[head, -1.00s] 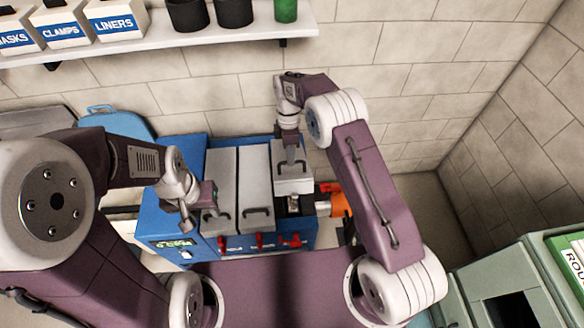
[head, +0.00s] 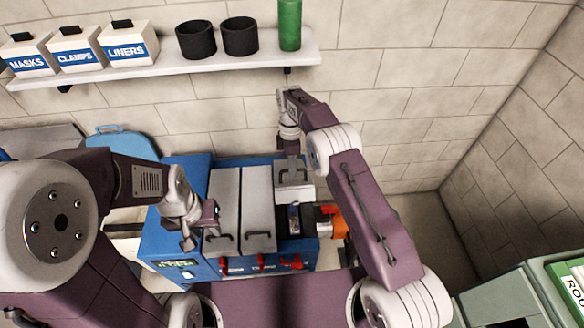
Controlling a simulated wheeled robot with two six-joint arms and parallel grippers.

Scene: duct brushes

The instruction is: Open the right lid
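A blue machine (head: 165,235) stands against the wall with grey lids side by side on top. The left lid (head: 223,197) and middle lid (head: 259,196) lie closed, each with a dark handle near its front. The right lid (head: 294,193) is raised and set back, baring a dark opening (head: 293,222) at the front of its bay. My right gripper (head: 292,170) is at the right lid's handle and appears shut on it; its fingertips are partly hidden. My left gripper (head: 200,232) is open and empty beside the left lid.
An orange part (head: 335,222) sticks out at the machine's right side. Red levers (head: 261,263) line its front. A wall shelf (head: 200,68) above holds labelled boxes, black cups (head: 240,37) and a green cylinder (head: 290,25). A grey-green cabinet (head: 505,295) stands at lower right.

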